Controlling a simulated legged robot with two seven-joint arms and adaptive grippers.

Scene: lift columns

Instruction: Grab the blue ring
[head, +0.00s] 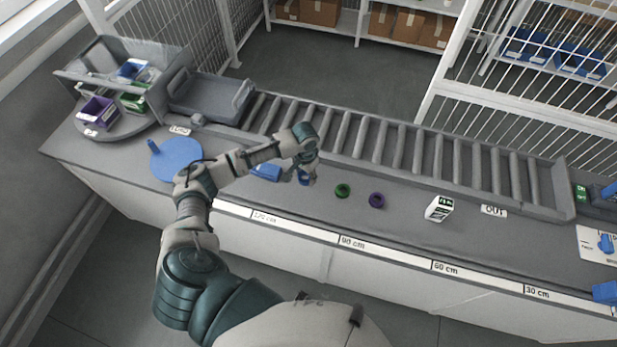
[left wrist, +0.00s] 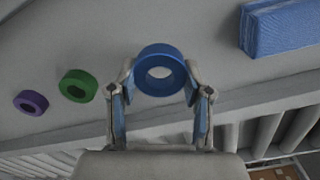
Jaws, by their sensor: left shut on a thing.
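The blue ring (left wrist: 160,70) is between the two fingers of my left gripper (left wrist: 160,95) in the left wrist view, with a finger against each side. In the head view the blue ring (head: 303,177) shows partly, just under my left gripper (head: 308,178). The gripper is shut on it, close to the grey counter; I cannot tell if the ring touches the counter. A green ring (head: 342,190) and a purple ring (head: 376,200) lie on the counter to the right. They also show in the left wrist view, green (left wrist: 78,86) and purple (left wrist: 31,102). My right gripper is not in view.
A blue block (head: 266,172) lies left of the gripper. A roller conveyor (head: 400,150) runs behind. A round blue plate (head: 176,160) and a turntable with bins (head: 98,112) are at left. A white-and-green box (head: 439,208) stands at right. The counter between is clear.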

